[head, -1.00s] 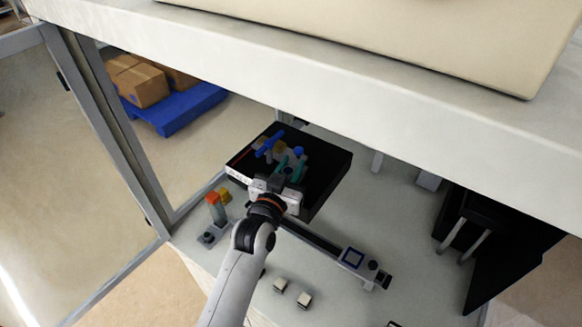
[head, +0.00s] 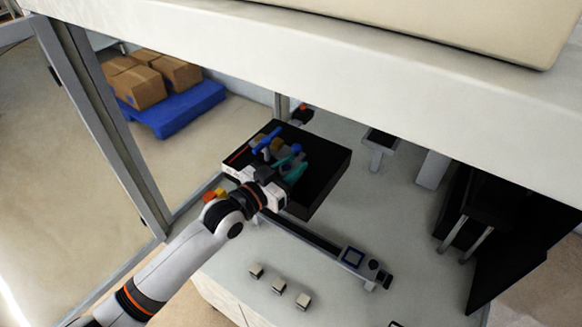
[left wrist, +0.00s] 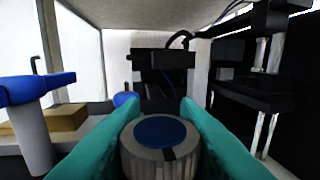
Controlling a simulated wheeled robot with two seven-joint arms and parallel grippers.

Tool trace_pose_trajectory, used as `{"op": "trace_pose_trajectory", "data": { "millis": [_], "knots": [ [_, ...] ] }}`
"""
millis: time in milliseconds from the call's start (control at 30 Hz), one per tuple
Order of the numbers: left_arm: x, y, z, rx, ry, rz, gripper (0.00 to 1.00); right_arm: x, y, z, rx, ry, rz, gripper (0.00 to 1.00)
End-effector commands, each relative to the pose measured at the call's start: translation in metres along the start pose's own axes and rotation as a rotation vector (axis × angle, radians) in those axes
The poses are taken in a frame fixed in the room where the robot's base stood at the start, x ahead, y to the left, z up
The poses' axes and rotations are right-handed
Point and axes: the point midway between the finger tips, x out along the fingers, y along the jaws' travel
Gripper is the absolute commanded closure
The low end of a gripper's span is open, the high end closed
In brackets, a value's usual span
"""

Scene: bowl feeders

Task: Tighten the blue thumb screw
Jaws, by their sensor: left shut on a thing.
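The blue thumb screw (left wrist: 158,132) is a grey knurled knob with a blue top and a dark mark at its edge. In the left wrist view it stands between the two teal fingers of my left gripper (head: 291,170), which are shut on its sides. The wrist hides it in the head view. The black unit (head: 327,160) it belongs to sits on the bench. A blue T-shaped handle (head: 266,139) on a grey post is beside it; it also shows at the left of the wrist view (left wrist: 36,88). My right gripper is not in view.
A blue round knob (head: 296,148) is just behind the gripped screw. Orange and yellow parts (head: 214,193) are left of my wrist. A linear rail (head: 318,244) and several small blocks (head: 279,286) lie in front. A black structure (head: 487,220) stands at right.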

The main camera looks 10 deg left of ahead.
Motion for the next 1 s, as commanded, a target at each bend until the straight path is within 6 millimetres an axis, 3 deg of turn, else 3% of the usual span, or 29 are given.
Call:
{"op": "trace_pose_trajectory", "data": {
  "millis": [167,200,300,667,767,1000],
  "knots": [
    [0.000,0.000,0.003,0.000,-0.005,0.001,0.94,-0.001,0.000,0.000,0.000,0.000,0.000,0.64],
    [0.000,0.000,0.003,0.000,-0.005,0.002,0.67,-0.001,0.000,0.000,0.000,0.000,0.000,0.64],
    [0.000,0.000,0.002,0.000,-0.004,0.002,0.50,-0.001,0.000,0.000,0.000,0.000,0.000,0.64],
    [-0.004,0.000,0.000,0.000,-0.001,0.002,0.50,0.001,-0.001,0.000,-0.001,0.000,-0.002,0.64],
    [-0.016,0.000,-0.002,0.000,0.000,0.002,0.50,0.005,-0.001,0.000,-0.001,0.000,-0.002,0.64],
    [-0.068,-0.001,-0.004,0.002,0.002,0.001,0.50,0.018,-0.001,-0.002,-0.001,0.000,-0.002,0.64]
  ]
}}
